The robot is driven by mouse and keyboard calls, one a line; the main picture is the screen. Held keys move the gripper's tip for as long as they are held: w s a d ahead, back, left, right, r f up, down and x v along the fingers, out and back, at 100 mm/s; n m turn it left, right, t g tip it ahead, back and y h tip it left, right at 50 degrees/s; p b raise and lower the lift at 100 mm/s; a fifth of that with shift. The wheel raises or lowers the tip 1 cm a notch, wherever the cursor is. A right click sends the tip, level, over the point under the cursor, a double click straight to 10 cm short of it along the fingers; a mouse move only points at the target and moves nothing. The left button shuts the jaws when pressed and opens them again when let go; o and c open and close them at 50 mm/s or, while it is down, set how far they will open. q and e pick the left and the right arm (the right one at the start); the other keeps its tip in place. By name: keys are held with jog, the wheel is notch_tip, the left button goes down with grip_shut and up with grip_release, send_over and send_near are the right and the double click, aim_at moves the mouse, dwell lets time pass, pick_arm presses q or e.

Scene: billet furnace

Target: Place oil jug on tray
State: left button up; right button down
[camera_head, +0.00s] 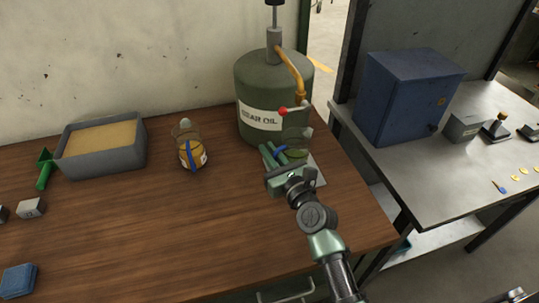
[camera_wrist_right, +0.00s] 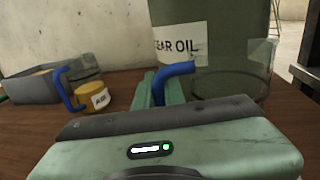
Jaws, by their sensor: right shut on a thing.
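My right gripper (camera_head: 273,155) is shut on the blue handle of a see-through jug (camera_head: 296,140), in front of the green gear oil drum. In the right wrist view the blue handle (camera_wrist_right: 176,72) sits at the green fingers (camera_wrist_right: 158,90), with the clear jug body (camera_wrist_right: 236,84) to its right. The jug looks upright; I cannot tell whether its base touches anything. A pale flat plate, perhaps the tray (camera_head: 319,171), shows partly below and beside the jug; the gripper hides the rest. My left gripper is not in view.
The gear oil drum (camera_head: 261,88) with orange pump hose stands behind. A yellow-filled jug (camera_head: 192,156) with a blue handle stands left of my gripper. A grey sand box (camera_head: 70,165) is farther left. The wooden table's (camera_head: 190,225) front middle is clear.

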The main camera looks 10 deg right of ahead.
jog(key=c, duration=1.5)
grip_release()
jog(key=shift+f, duration=0.1)
jog(key=shift+r, duration=0.2)
jog(key=shift+s+d+f, duration=0.1)
jog(key=shift+s+f, duration=0.05)
jog(key=shift+s, duration=0.25)
jog(key=b+v, duration=0.1)
jog(key=v, duration=1)
jog(key=shift+s+b, duration=0.2)
jog(key=shift+b, duration=0.15)
